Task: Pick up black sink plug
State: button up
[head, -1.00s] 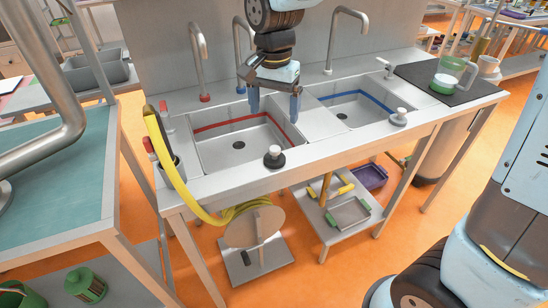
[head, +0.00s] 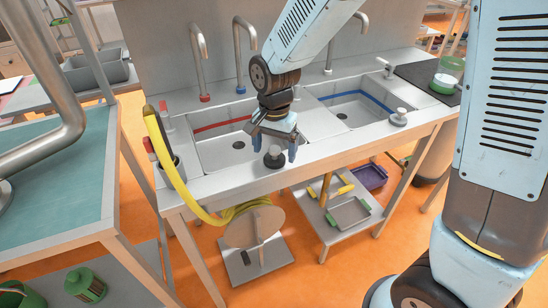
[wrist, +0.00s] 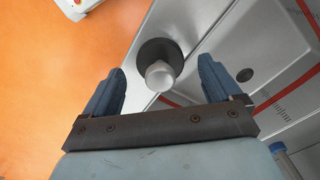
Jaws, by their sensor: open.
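The black sink plug (head: 274,159) sits on the front rim of the sink unit, in front of the red-lined basin. It is a black disc with a pale grey knob on top. In the wrist view the plug (wrist: 160,66) lies between and just beyond the two blue fingertips, with its knob towards me. My gripper (head: 274,150) is open and empty, pointing down, with its fingers on either side of the plug in the head view. The fingers also show in the wrist view (wrist: 160,82), apart from the plug. The exact height above the rim is hard to tell.
The red-lined basin (head: 222,152) and the blue-lined basin (head: 358,112) lie behind the rim. A grey plug (head: 398,117) stands at the right basin. Tall taps (head: 243,55) rise at the back. A yellow hose (head: 172,165) hangs at the left end.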

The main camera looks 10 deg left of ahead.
jog(key=shift+f, duration=0.75)
jog(key=c, duration=1.2)
jog(key=shift+c, duration=0.2)
jog(key=shift+r, duration=0.15)
